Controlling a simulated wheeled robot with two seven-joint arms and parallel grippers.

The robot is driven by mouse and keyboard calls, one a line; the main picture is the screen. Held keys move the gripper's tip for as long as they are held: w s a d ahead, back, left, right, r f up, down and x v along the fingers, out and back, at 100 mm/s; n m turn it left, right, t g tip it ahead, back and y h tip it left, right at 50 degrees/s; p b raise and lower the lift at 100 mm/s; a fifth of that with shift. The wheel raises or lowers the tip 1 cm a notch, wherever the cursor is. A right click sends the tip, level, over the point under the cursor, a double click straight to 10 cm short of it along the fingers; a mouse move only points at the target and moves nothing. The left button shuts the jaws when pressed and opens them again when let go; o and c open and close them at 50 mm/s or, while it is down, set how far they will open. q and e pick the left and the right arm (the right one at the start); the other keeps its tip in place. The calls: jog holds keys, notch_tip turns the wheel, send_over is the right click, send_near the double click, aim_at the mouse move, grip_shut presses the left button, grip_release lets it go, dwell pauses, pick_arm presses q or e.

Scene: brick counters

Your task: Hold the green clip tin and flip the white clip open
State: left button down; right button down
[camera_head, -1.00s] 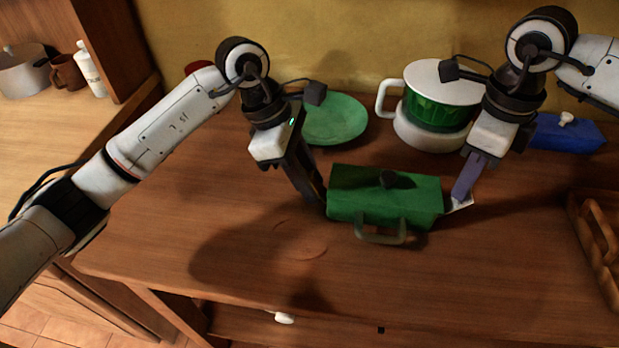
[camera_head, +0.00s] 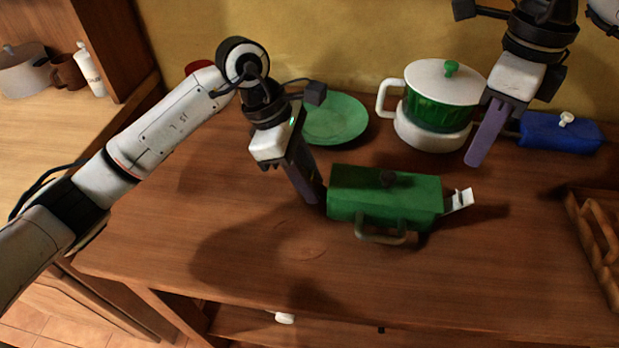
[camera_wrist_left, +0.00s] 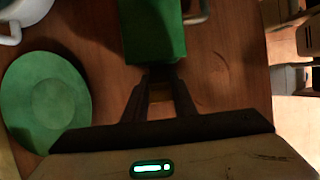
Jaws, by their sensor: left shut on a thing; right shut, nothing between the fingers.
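The green clip tin (camera_head: 350,198) sits on the wooden counter, with a dark knob on its lid and a handle on its front side. The white clip (camera_head: 462,199) sticks out from the tin's right end, tilted upward and outward. My left gripper (camera_head: 318,198) is shut on the tin's left end. In the left wrist view its fingers (camera_wrist_left: 160,72) meet the near end of the green tin (camera_wrist_left: 154,30). My right gripper (camera_head: 474,162) is shut and empty, above and behind the clip, apart from it.
Behind the tin stand a green plate (camera_head: 335,120) and a white-lidded green pot (camera_head: 432,112). A blue box (camera_head: 562,133) is at the back right, and a wooden tray (camera_head: 590,232) at the right edge. The counter front is clear.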

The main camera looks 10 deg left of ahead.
pick_arm(q)
jog(key=c, duration=1.4)
grip_release()
jog(key=v, duration=1.2)
